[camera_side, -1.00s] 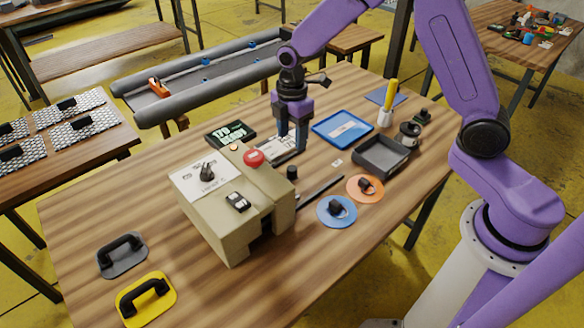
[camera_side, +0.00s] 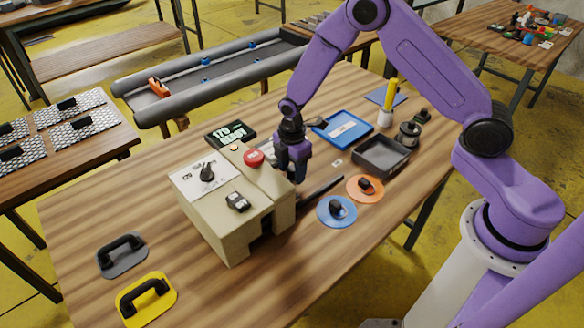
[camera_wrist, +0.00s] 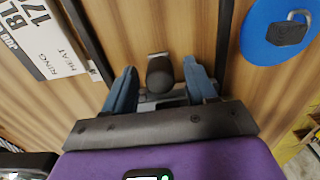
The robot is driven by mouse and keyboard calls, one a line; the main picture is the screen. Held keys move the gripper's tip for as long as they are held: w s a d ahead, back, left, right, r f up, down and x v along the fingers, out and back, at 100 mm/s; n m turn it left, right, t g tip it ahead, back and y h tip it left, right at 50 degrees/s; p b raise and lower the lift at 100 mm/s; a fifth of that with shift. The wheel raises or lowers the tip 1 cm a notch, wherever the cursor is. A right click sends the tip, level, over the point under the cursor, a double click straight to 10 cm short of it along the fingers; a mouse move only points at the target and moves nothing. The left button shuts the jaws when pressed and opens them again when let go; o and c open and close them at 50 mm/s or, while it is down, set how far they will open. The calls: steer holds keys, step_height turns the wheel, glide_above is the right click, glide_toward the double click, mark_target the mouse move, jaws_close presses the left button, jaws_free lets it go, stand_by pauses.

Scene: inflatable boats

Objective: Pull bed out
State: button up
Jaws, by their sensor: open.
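The beige press (camera_side: 226,222) stands on the wooden table in the side view, with a dial, a small display and a red button on top. The bed itself is mostly hidden; a dark knob (camera_wrist: 160,73), apparently its handle, shows in the wrist view. My gripper (camera_side: 297,176) is low at the right side of the press. In the wrist view my gripper (camera_wrist: 160,66) is open, with one blue finger on each side of the knob. I cannot tell whether either finger touches it. In the side view the gripper hides the knob.
Dark rails (camera_side: 320,187) extend right from the press. Blue (camera_side: 337,210) and orange (camera_side: 365,188) discs with handles lie nearby. A grey tray (camera_side: 385,156) and blue tray (camera_side: 342,128) are behind. Grey and yellow handled pads (camera_side: 146,298) lie at front left. The front right table is clear.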

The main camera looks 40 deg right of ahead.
jaws_close()
steer(key=d, duration=1.5)
steer(key=shift+d, duration=0.4)
jaws_free()
step_height(320, 180, up, 18)
steer(key=shift+f, duration=0.25)
